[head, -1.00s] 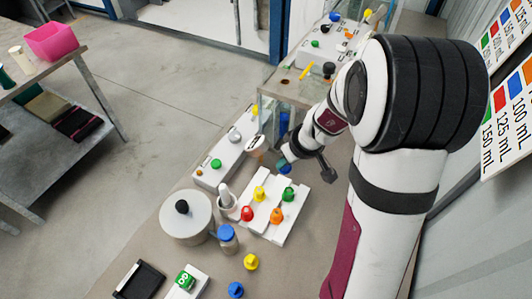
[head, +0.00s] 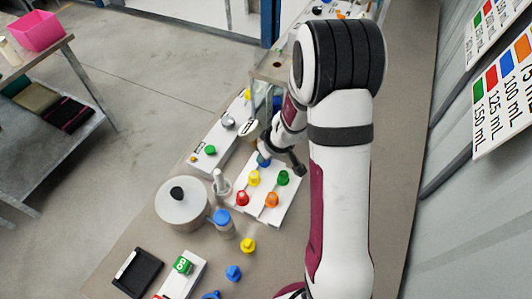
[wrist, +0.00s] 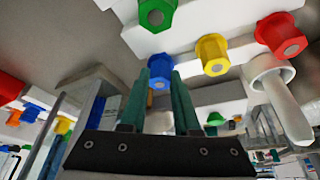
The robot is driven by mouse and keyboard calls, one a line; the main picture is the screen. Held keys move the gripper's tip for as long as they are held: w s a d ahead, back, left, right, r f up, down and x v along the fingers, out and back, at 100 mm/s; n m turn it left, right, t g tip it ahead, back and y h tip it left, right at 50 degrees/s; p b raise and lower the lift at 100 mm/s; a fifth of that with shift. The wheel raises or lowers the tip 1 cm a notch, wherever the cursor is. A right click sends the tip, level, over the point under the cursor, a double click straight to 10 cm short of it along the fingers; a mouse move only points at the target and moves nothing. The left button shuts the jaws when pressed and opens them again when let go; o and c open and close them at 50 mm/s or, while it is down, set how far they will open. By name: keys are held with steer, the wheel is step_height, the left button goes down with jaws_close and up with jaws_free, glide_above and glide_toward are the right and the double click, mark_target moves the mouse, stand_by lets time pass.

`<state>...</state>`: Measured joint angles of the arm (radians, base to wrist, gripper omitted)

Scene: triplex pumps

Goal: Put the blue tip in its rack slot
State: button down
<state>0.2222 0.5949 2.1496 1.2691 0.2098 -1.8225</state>
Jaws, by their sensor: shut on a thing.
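My gripper (wrist: 160,95) is shut on the blue tip (wrist: 161,68), which sits between its green fingers in the wrist view. In the head view the blue tip (head: 264,162) is just behind the yellow tip (head: 254,177), at the far edge of the white rack (head: 257,207). I cannot tell if it touches the rack. The rack also holds a green tip (head: 283,177), a red tip (head: 242,198) and an orange tip (head: 272,200). The wrist view shows the green (wrist: 157,14) and yellow (wrist: 212,53) tips close by. My gripper's fingertips are partly hidden in the head view.
A white mortar with pestle (head: 221,185) stands left of the rack. A blue-capped jar (head: 223,222) and a round white device (head: 183,203) are near it. A long white device (head: 213,147) lies behind. Loose yellow (head: 248,245) and blue (head: 233,272) tips lie in front.

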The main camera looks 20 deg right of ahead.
steer(key=c, duration=0.6)
jaws_free()
steer(key=shift+c, duration=0.2)
steer(key=shift+r, duration=0.45)
steer(key=a+v, duration=0.1)
steer(key=v, duration=1.1)
steer(key=s+a+r+m+g, duration=0.2)
steer(key=s+a+r+m, duration=0.1)
steer(key=s, duration=0.8)
steer(key=s+a+r+m+g, duration=0.2)
steer(key=s+a+m, duration=0.3)
steer(key=s, duration=0.7)
steer(key=shift+s+a+r+m+y, duration=0.15)
steer(key=shift+a+r+m+y, duration=0.2)
steer(key=shift+r, duration=0.2)
